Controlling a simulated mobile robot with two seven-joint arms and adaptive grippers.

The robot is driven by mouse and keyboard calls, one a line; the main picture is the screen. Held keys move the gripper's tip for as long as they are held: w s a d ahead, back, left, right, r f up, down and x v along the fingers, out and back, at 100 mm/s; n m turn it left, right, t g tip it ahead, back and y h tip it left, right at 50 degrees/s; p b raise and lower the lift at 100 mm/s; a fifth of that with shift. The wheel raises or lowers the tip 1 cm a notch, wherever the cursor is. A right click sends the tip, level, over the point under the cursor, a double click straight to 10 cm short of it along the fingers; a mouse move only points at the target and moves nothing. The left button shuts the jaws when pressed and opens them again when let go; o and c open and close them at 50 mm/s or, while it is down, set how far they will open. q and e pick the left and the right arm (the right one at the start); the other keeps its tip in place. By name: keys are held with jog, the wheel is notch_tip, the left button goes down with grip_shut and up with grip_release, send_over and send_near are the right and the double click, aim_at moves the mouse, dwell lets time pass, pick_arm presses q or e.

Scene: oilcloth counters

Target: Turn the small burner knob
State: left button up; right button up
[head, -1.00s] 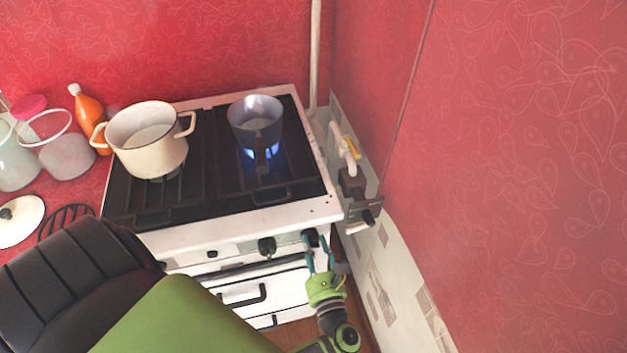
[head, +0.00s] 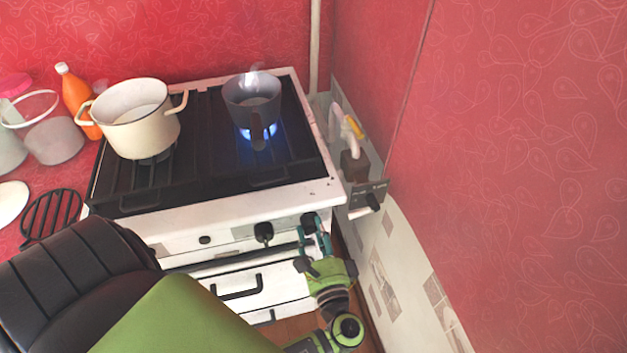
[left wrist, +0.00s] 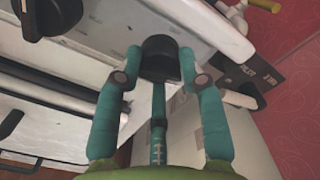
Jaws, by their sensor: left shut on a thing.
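The stove's front panel carries dark knobs. The rightmost burner knob (head: 308,222) is black and round, and it also shows in the left wrist view (left wrist: 160,58). My left gripper (head: 314,238) has its teal fingers on either side of that knob and is shut on it, as the left wrist view (left wrist: 161,68) shows from close up. The knob's marking is too small to read. A dark pan (head: 250,98) stands on the right side of the hob over a lit blue flame (head: 258,131). My right gripper is not in view.
Another black knob (head: 263,232) is just left of the held one. A cream pot (head: 135,130) stands on the left of the hob. The red wall and a pipe with a yellow-handled valve (head: 355,128) are close on the right. The oven handle (head: 238,290) juts out below.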

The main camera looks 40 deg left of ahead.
pick_arm(q)
jog(key=n+b, duration=0.2)
jog(key=n, duration=0.1)
jog(key=n+b, duration=0.1)
jog(key=shift+w+f+n+b, duration=0.1)
jog(key=shift+f+n+b, duration=0.15)
jog(key=shift+n+b, duration=0.1)
jog(key=n+b, duration=0.5)
jog(key=shift+r+n, duration=0.1)
jog(key=shift+n, duration=0.15)
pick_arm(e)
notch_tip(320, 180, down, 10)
pick_arm(q)
jog(key=n+b, duration=0.2)
jog(key=b, duration=0.1)
jog(key=n+b, duration=0.2)
jog(key=n, duration=0.1)
jog(key=shift+r+b, duration=0.4)
jog(key=shift+r, duration=0.15)
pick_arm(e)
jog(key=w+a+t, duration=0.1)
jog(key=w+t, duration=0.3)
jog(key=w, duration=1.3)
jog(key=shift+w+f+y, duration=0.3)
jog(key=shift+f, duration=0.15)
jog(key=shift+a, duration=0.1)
pick_arm(q)
jog(key=o, duration=1.2)
jog(key=shift+c, duration=0.2)
jog(key=shift+w, duration=0.15)
